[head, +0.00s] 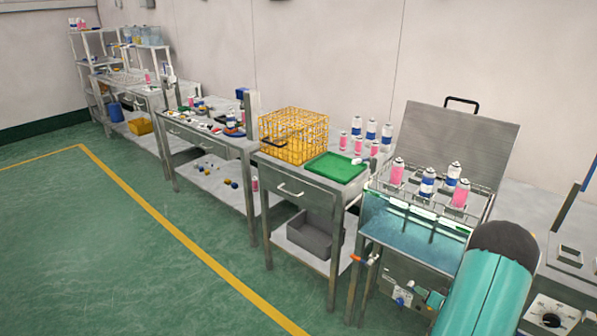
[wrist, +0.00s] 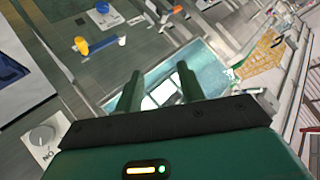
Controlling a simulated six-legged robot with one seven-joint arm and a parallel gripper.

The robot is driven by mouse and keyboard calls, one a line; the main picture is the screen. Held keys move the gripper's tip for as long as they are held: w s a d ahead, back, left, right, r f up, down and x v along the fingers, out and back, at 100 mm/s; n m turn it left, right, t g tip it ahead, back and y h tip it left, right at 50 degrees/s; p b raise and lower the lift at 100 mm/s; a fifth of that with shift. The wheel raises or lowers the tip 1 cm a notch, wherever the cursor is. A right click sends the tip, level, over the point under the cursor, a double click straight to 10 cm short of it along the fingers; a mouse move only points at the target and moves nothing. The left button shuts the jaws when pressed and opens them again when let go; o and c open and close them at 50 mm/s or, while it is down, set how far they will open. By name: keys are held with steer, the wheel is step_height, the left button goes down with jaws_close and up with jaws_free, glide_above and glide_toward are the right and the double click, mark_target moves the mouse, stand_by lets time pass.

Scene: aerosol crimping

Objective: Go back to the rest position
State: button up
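My gripper (wrist: 159,80) shows in the wrist view with its two dark green fingers apart and nothing between them. Beyond the fingers is the teal water of the bath (wrist: 207,68), with a pale framed shape below the gap. In the head view my teal arm with a dark grey rounded joint rises at the lower right, in front of the bath's right end; the gripper is out of that view. The water bath (head: 405,238) has its metal lid (head: 453,140) raised, and several pink and blue-banded cans (head: 427,183) stand in its rack.
Left of the bath stands a cart with a green tray (head: 335,167) and yellow wire basket (head: 295,135). Further left are a bench (head: 207,139) with small parts and a shelf rack. A control panel with a dial (head: 549,319) lies right of my arm. Green floor (head: 95,240) is clear at left.

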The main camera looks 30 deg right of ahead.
steer(key=w+a+r+n+g+h, duration=0.1)
steer(key=w+a+r+n+h, duration=0.15)
steer(key=w+r, duration=0.75)
steer(key=w+a+r+n+g, duration=0.1)
steer(key=w+a+r+g, duration=0.1)
steer(key=a+r, duration=1.55)
steer(key=s+a+r+n+y, duration=0.1)
steer(key=s+a+r, duration=0.15)
steer(key=a, duration=0.25)
steer(key=s+a+r+n+g, duration=0.1)
steer(key=s+a+r, duration=0.15)
steer(key=a, duration=0.25)
steer(key=s+a+r+n+y, duration=0.1)
steer(key=a+r, duration=0.3)
steer(key=a, duration=0.2)
steer(key=s+a+n+g+y, duration=0.2)
steer(key=s+a+n+y, duration=0.1)
steer(key=s+a, duration=1.1)
steer(key=shift+a+r+n, duration=0.2)
steer(key=shift+a+n, duration=0.15)
steer(key=shift+a, duration=0.45)
steer(key=shift+y, duration=0.25)
